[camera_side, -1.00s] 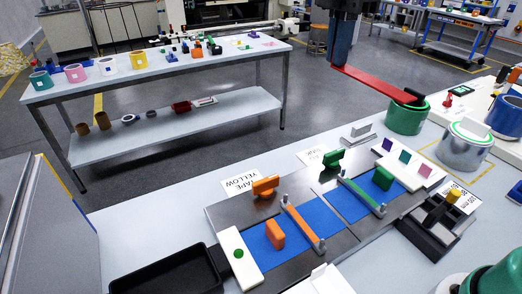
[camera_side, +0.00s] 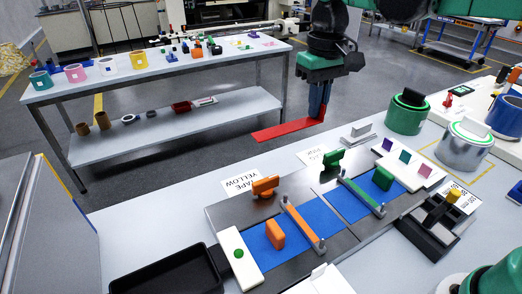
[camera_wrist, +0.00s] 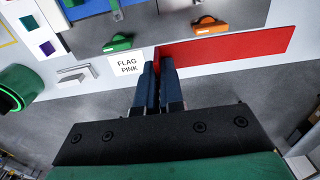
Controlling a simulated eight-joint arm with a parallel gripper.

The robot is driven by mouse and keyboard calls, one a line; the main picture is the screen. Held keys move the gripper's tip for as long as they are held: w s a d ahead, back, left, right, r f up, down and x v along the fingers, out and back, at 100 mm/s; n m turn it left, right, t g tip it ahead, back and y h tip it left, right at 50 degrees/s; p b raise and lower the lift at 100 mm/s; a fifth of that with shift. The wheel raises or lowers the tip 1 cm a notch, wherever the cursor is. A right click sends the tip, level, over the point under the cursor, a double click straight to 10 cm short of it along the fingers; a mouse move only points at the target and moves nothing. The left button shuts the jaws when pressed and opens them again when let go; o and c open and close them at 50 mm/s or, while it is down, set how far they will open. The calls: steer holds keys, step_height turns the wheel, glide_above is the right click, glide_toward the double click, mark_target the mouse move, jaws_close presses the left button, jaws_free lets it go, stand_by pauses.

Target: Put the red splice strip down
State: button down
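The red splice strip (camera_side: 285,130) is a long, flat bar, held in the air beyond the bench's far edge. My gripper (camera_side: 318,114) is shut on its right end in the side view, and the strip sticks out to the left. In the wrist view the red strip (camera_wrist: 230,49) runs right from between the fingertips of my gripper (camera_wrist: 158,66). The fixture plate (camera_side: 222,213) on the bench has two blue pads (camera_side: 313,213), orange handles and green handles. In the side view the strip is clear of the fixture.
Cards reading "TAPE YELLOW" (camera_side: 240,184) and "FLAG PINK" (camera_wrist: 127,65) lie behind the fixture. A green roll (camera_side: 405,117) and a silver can (camera_side: 464,148) stand at right. A black tray (camera_side: 170,274) sits at front left. A grey bracket (camera_side: 358,133) stands near the far edge.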

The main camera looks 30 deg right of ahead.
steer(key=s+a+r, duration=0.2)
steer(key=a, duration=1.3)
glide_above(205, 274)
step_height(205, 274, down, 20)
steer(key=shift+r, duration=0.15)
